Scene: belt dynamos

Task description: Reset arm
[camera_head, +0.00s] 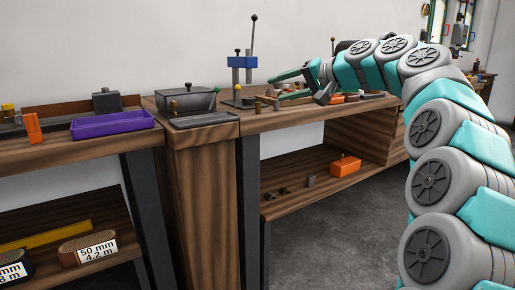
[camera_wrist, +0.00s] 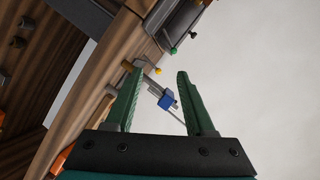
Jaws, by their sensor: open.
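My arm comes in from the right side of the head view and reaches over the workbench (camera_head: 270,124). My gripper (camera_head: 276,88) is above the bench top, to the right of a blue press with a lever (camera_head: 241,62). In the wrist view my gripper (camera_wrist: 157,88) shows two green fingers spread apart with nothing between them touching them. The blue press (camera_wrist: 166,101) shows beyond and between the fingers, tilted in that view. Small parts on the bench beneath my gripper are partly hidden by it.
A dark lidded box (camera_head: 186,100) and a purple tray (camera_head: 112,123) stand to the left. An orange box (camera_head: 345,165) sits on the lower shelf. Small items crowd the bench around my gripper. The floor (camera_head: 350,225) in front is clear.

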